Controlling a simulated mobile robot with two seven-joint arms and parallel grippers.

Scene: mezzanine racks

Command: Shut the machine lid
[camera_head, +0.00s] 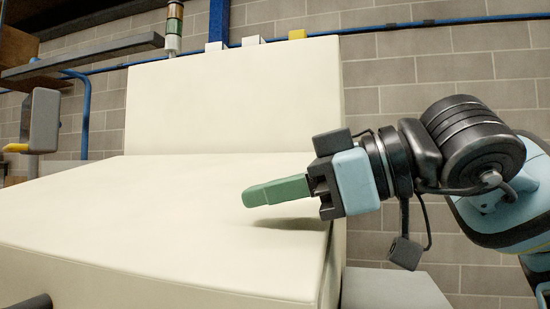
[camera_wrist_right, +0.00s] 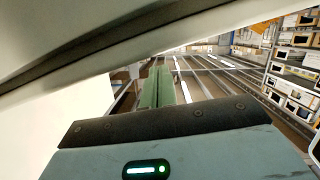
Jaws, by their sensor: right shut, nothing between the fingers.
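The machine is a large cream-white body. A broad, smooth cream panel (camera_head: 150,215) fills the near left and middle of the head view, and a cream upright panel (camera_head: 235,100) stands behind it. I cannot tell for certain which panel is the lid. My right gripper (camera_head: 248,197) comes in from the right with its green fingers shut and empty. The fingers point left over the right part of the near panel, with a shadow below them; contact cannot be told. In the right wrist view the fingers (camera_wrist_right: 158,88) are together. My left gripper is not in view.
A signal light (camera_head: 174,28) and a blue post (camera_head: 219,20) stand behind the machine. A grey control box (camera_head: 42,120) hangs at the left. A grey block (camera_head: 395,290) is at the lower right. Racks (camera_wrist_right: 295,75) show in the right wrist view.

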